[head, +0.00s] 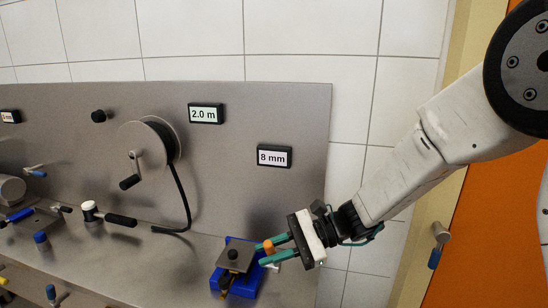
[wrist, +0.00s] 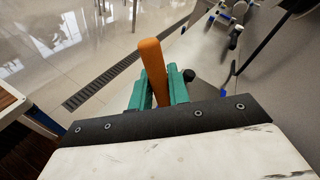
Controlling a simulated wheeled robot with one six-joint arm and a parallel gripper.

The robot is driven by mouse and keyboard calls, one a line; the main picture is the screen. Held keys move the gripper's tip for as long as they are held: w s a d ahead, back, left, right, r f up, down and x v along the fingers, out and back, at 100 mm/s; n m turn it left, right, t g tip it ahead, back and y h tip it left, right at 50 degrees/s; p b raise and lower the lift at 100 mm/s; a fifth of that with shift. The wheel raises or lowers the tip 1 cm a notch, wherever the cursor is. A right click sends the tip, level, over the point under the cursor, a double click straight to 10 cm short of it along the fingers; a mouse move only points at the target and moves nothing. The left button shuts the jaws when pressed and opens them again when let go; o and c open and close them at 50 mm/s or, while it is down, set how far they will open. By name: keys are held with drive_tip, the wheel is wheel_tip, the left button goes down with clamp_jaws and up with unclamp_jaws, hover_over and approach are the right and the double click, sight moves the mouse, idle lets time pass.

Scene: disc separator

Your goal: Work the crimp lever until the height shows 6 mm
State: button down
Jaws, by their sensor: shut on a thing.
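The crimp device is a blue base (head: 243,285) with a dark plate and a black knob on top, low in the centre of the head view. Its lever has an orange handle (head: 268,246); the handle also shows in the wrist view (wrist: 152,68), standing up between the fingers. My gripper (head: 275,249) has green fingers and reaches in from the right, shut on the orange handle. It shows in the wrist view too (wrist: 158,88). The height display (head: 274,157) on the panel reads 8 mm. The lever's lower part is partly hidden by the fingers.
A grey panel (head: 240,110) stands behind the bench. It carries a cable reel (head: 150,145) with a hanging black cable and a display (head: 206,113) reading 2.0 m. A black-handled lever (head: 108,215) and blue-knobbed parts are to the left. An orange door (head: 490,220) is at right.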

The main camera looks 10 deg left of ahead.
drive_tip(key=shift+s+r, duration=0.1)
idle(0.3)
drive_tip(key=shift+s+a+f+n+t+h, duration=0.1)
drive_tip(key=shift+s+f+n+t+h, duration=0.25)
drive_tip(key=shift+s+f+n+t, duration=0.85)
drive_tip(key=shift+s+a+f+n+t+h, duration=0.1)
drive_tip(key=shift+s+f+n+t+h, duration=0.2)
drive_tip(key=shift+s+f+n+t, duration=0.9)
drive_tip(key=shift+s+a+f+n+t+h, duration=0.1)
drive_tip(key=shift+s+f+n+t+h, duration=0.3)
drive_tip(key=shift+f+n, duration=0.9)
drive_tip(key=shift+f+m, duration=0.4)
drive_tip(key=shift+w+d+r+m+g+y, duration=0.1)
drive_tip(key=shift+w+r+m+g+y, duration=0.25)
drive_tip(key=shift+w+r+m+g, duration=0.9)
drive_tip(key=shift+w+d+r+m+g+y, duration=0.1)
drive_tip(key=shift+w+r+m+g+y, duration=0.25)
drive_tip(key=shift+w+r+m+g, duration=0.85)
drive_tip(key=shift+w+d+r+m+g+y, duration=0.1)
drive_tip(key=shift+w+r+m+g+y, duration=0.25)
drive_tip(key=shift+r+m, duration=1)
drive_tip(key=shift+r+n, duration=0.45)
drive_tip(key=shift+n, duration=0.05)
